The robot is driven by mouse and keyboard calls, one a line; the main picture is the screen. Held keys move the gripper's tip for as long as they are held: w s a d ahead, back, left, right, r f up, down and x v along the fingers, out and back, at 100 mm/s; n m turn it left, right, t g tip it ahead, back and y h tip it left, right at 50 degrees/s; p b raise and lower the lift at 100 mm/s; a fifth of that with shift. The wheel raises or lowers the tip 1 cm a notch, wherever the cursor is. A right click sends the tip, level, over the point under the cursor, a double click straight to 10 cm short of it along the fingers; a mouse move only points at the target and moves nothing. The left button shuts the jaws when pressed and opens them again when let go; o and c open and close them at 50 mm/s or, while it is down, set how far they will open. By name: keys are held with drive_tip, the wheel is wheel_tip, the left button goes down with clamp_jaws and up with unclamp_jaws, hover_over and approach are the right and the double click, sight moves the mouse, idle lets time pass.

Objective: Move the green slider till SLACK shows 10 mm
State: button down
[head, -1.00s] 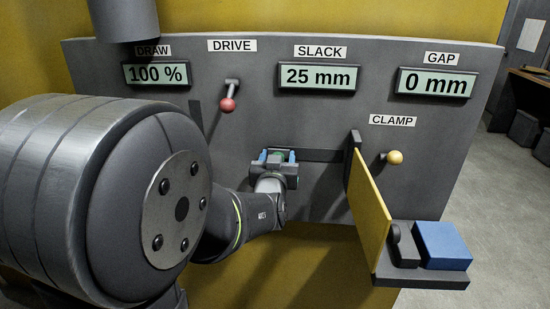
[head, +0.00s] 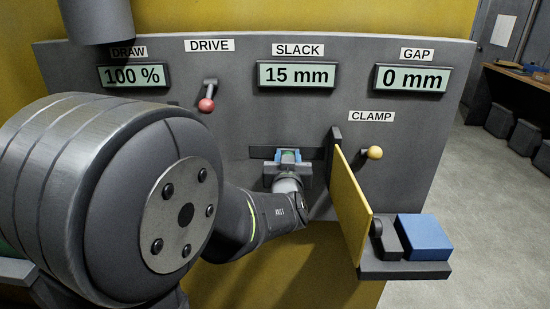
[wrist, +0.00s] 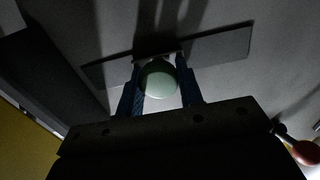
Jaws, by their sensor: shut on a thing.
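The green slider (wrist: 159,79) is a round knob on a dark slot (wrist: 225,46) in the grey panel. My gripper (wrist: 160,88) is shut on the slider, with one blue finger on each side of it in the wrist view. In the head view the gripper (head: 288,157) is at the panel's slot, and only a bit of green shows between the fingers. The SLACK display (head: 297,75) reads 15 mm.
The DRAW display (head: 133,76) reads 100 % and the GAP display (head: 411,79) reads 0 mm. A red-knobbed DRIVE lever (head: 207,104) is up left. A yellow plate (head: 352,207), a yellow CLAMP knob (head: 375,152) and a blue block (head: 423,237) are right of my gripper.

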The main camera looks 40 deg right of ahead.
drive_tip(key=shift+s+d, duration=0.1)
drive_tip(key=c, duration=1)
unclamp_jaws()
drive_tip(key=v, duration=1.7)
drive_tip(key=shift+s+r, duration=0.1)
drive_tip(key=x, duration=1.7)
drive_tip(key=shift+o, duration=0.5)
